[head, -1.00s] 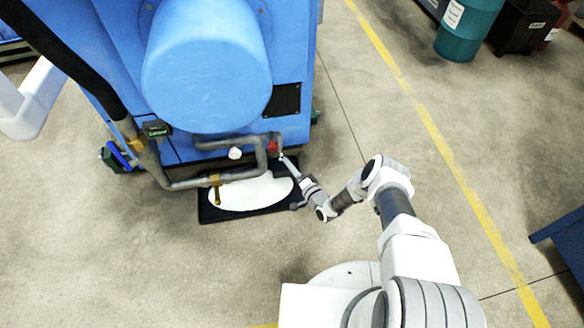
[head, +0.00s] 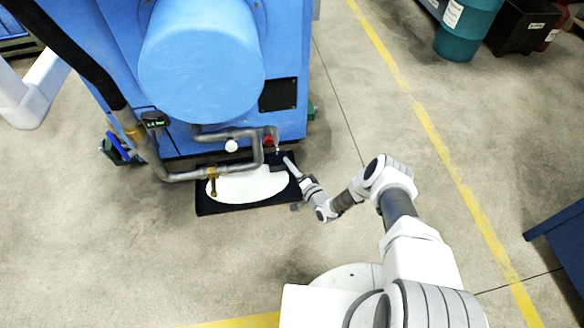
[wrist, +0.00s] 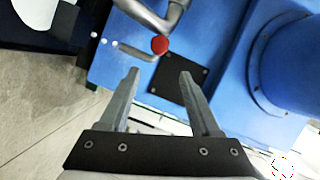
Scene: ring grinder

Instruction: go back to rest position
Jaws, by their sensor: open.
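My gripper (wrist: 160,75) is open and empty in the wrist view, its two fingers apart with the blue machine beyond them. In the head view my gripper (head: 276,158) is small, at the end of my arm, near the machine's lower right front by the red knob (head: 268,141). The red knob also shows in the wrist view (wrist: 160,45), beyond the fingertips and apart from them. My arm reaches forward and left from my base.
The blue machine (head: 285,45) with grey pipes (head: 185,176) stands ahead. A black tray with a white oval (head: 247,184) lies under the pipes. A teal drum (head: 468,30) is at the far right, a blue object (head: 562,240) at the right edge. The floor between is clear.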

